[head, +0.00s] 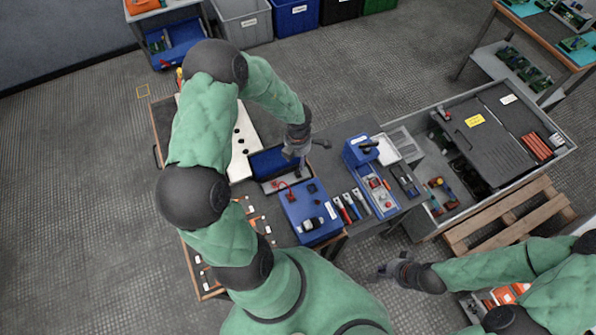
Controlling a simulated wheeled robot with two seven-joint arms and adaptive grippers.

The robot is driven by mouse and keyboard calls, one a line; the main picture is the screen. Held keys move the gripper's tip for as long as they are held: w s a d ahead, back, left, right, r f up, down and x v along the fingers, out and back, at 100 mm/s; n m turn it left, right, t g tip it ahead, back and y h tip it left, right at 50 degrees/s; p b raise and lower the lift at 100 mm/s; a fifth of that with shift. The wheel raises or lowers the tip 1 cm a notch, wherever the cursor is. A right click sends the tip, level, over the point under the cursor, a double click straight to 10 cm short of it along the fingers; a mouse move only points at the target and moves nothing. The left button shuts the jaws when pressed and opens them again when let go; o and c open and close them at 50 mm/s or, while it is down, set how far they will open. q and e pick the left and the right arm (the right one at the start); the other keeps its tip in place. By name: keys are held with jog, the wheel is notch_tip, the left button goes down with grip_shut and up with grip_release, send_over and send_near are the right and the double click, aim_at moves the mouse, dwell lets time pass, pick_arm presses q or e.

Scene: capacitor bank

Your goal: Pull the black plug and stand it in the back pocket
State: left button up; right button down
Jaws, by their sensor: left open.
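A blue box (322,208) stands on the workbench, with a red lead or plug (283,186) and small black parts (312,188) on top; which one is the black plug is too small to tell. Behind it is a tray with a blue-lined back pocket (266,161) and a narrow pale front section. My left gripper (296,158) is open and points down over the right part of this tray, hiding some of it. Nothing shows between its fingers. My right gripper (382,271) hangs over the floor right of the bench, away from the box; its jaws are too small to read.
Handled tools (354,204) lie right of the box, beside a blue device (370,180). A white board (242,145) with black dots lies left of the tray. A large grey crate (566,150) and a wooden pallet (510,215) stand at the right.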

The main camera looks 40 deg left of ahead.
aim_at(298, 171)
pick_arm(q)
notch_tip(298, 171, down, 6)
jog(key=b, duration=0.7)
jog(key=shift+r+b, duration=0.15)
jog(key=shift+b, duration=0.15)
jog(key=shift+f, duration=1.7)
jog(key=shift+p, duration=0.3)
jog(key=shift+r+p, duration=0.1)
jog(key=shift+p, duration=0.25)
jog(key=shift+p, duration=0.75)
